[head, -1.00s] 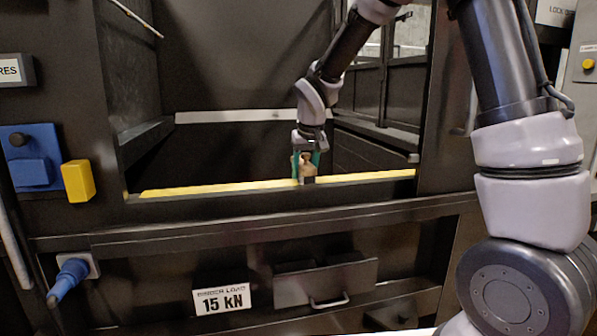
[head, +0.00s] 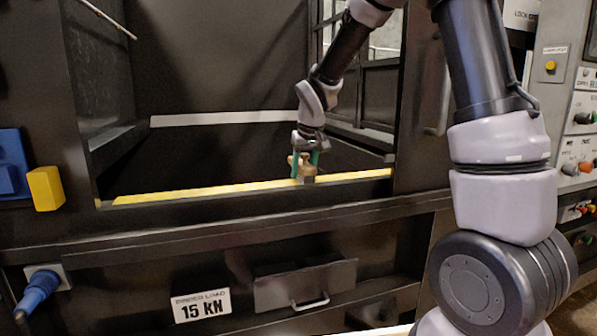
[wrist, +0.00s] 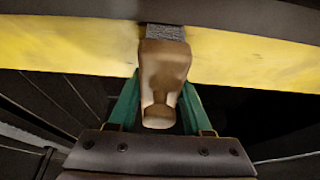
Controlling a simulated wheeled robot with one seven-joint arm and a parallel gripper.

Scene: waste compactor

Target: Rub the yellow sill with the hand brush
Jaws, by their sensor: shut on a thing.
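The yellow sill (head: 215,190) is a long strip along the front lip of the dark compactor opening. It also crosses the top of the wrist view (wrist: 75,47). My gripper (head: 305,166), with green fingers, is shut on the hand brush (head: 307,172), right of the sill's middle. In the wrist view the brush's brown wooden body (wrist: 164,72) sits between the fingers. Its grey bristles (wrist: 165,32) lie over the sill and seem to touch it. The exact contact is hard to see.
A yellow block (head: 45,188) and blue fitting (head: 12,165) are left of the opening. A blue handle (head: 38,292), a "15 kN" sign (head: 201,306) and a drawer-like panel (head: 305,284) are below. A control panel (head: 580,120) stands at right.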

